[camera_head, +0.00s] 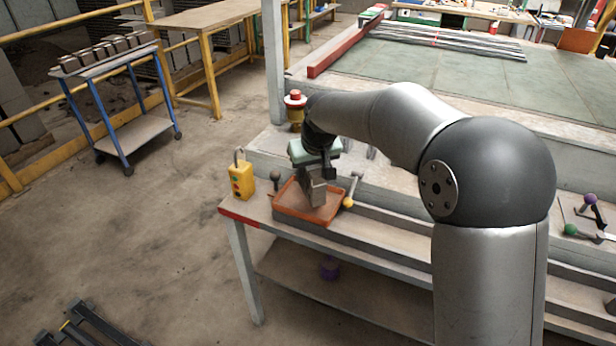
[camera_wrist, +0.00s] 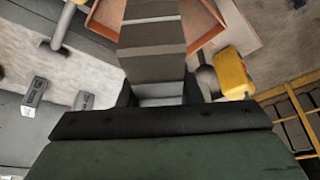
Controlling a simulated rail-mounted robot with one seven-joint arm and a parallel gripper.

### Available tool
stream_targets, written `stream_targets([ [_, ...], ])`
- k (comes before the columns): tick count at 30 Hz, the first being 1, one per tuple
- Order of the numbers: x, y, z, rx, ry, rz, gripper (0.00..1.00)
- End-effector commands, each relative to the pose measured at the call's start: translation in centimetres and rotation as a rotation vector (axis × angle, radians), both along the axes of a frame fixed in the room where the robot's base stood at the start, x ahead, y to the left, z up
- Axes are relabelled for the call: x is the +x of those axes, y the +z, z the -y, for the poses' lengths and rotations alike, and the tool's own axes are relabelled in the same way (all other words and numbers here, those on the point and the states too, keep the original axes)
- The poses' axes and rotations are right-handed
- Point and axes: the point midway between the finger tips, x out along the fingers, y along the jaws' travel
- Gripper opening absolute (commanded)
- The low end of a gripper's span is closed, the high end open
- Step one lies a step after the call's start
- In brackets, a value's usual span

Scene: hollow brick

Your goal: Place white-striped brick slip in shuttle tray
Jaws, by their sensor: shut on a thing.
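My gripper (camera_head: 318,168) is shut on a grey brick slip with pale stripes (camera_head: 314,193) and holds it over the orange shuttle tray (camera_head: 286,205). In the wrist view the striped slip (camera_wrist: 152,50) runs away from the jaws (camera_wrist: 157,92), with white bands across it. The tray's orange walls (camera_wrist: 205,18) show on both sides of the slip. The slip looks tilted in the head view. Whether its lower end touches the tray floor I cannot tell.
A yellow control box (camera_head: 242,180) stands left of the tray. A lever with a yellow knob (camera_head: 349,202) is close on the right. A blue trolley (camera_head: 125,110) with several blocks is far left. The bench's red-marked edge (camera_head: 240,219) is in front.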

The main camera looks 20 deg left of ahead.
Motion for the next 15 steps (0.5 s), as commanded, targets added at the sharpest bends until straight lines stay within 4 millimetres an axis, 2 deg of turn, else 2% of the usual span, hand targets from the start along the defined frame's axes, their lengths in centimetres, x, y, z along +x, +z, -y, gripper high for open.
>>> stream_targets([
  [7,1.0,-1.4,-0.7,0.000,-0.001,0.000,0.01],
  [12,0.9,-3.9,-0.6,0.000,-0.001,-0.001,0.01],
  [15,0.9,-4.3,-0.6,0.002,-0.001,0.001,0.01],
])
